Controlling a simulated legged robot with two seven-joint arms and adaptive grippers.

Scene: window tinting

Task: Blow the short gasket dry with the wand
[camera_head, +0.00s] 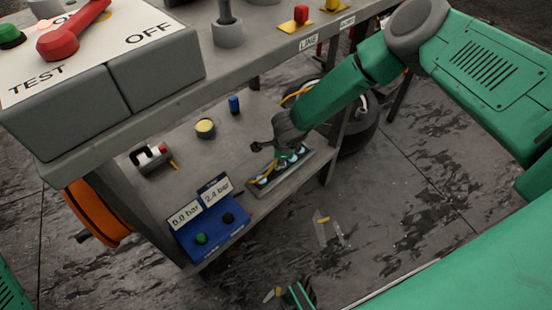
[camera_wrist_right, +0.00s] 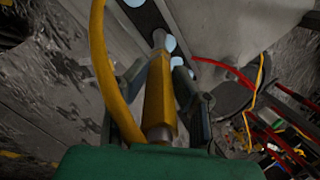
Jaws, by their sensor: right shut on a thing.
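My right gripper (camera_head: 285,150) reaches down from the right onto the lower shelf. In the right wrist view its fingers (camera_wrist_right: 160,78) are shut on the yellow wand (camera_wrist_right: 160,105), with a yellow hose (camera_wrist_right: 100,60) looping at the left. The wand's metal nozzle (camera_wrist_right: 159,38) points at a dark strip (camera_wrist_right: 144,14), apparently the short gasket, with pale-blue drops on it. I cannot tell whether the nozzle touches it. In the head view the strip's grey tray (camera_head: 306,164) lies at the shelf's front edge, with blue drops showing; the gripper partly covers it. My left gripper is not clearly visible.
A red-and-black device (camera_head: 151,157), a yellow-topped tin (camera_head: 205,128) and a blue cylinder (camera_head: 234,105) stand farther back. The upper bench overhangs the shelf. An orange reel (camera_head: 95,215) is at left.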

